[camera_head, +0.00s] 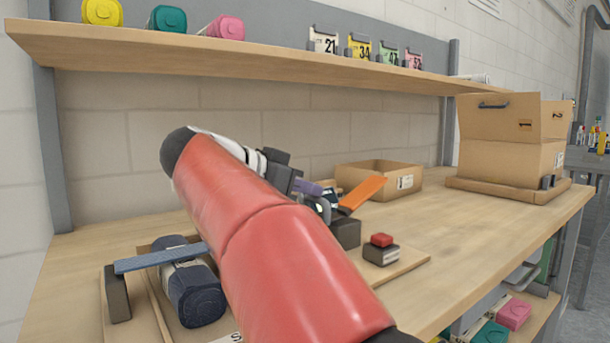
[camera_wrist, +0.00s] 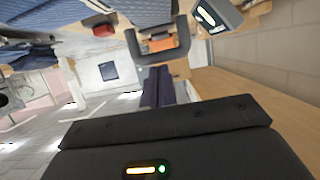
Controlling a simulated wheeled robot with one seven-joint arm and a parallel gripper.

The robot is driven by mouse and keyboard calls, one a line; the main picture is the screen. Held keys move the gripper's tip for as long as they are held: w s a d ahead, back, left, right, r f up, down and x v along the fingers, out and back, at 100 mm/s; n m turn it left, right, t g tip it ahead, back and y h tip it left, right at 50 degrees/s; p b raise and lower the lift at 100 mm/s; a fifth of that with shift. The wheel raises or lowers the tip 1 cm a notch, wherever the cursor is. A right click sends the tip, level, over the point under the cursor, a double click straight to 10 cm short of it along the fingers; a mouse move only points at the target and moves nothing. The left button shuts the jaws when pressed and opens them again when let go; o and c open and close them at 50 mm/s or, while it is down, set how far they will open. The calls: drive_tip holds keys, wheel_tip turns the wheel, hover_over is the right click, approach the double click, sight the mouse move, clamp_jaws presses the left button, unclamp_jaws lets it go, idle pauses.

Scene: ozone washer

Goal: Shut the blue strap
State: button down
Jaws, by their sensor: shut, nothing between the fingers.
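The blue strap (camera_head: 150,259) is a flat textured bar in the head view, at the lower left. Its left end meets a dark upright post (camera_head: 118,292), and it reaches right above a dark blue canister (camera_head: 195,293) lying on a wooden board. Its right end stands clear, apart from any catch that I can see. Blue textured surfaces fill that view's top left; I cannot tell which is the strap.
An orange strap (camera_head: 362,193) tilts up from a dark block close to my gripper. A dark block with a red top (camera_head: 382,241) sits right of my arm. Cardboard boxes (camera_head: 505,162) stand further right. A shelf (camera_head: 250,62) runs above; the bench's right front is clear.

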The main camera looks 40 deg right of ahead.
drive_tip(key=shift+f, duration=0.3)
drive_tip(key=shift+a, duration=0.1)
drive_tip(key=v, duration=0.7)
drive_tip(key=shift+a+r+p, duration=0.2)
drive_tip(key=shift+r+p, duration=0.15)
drive_tip(key=shift+a, duration=0.1)
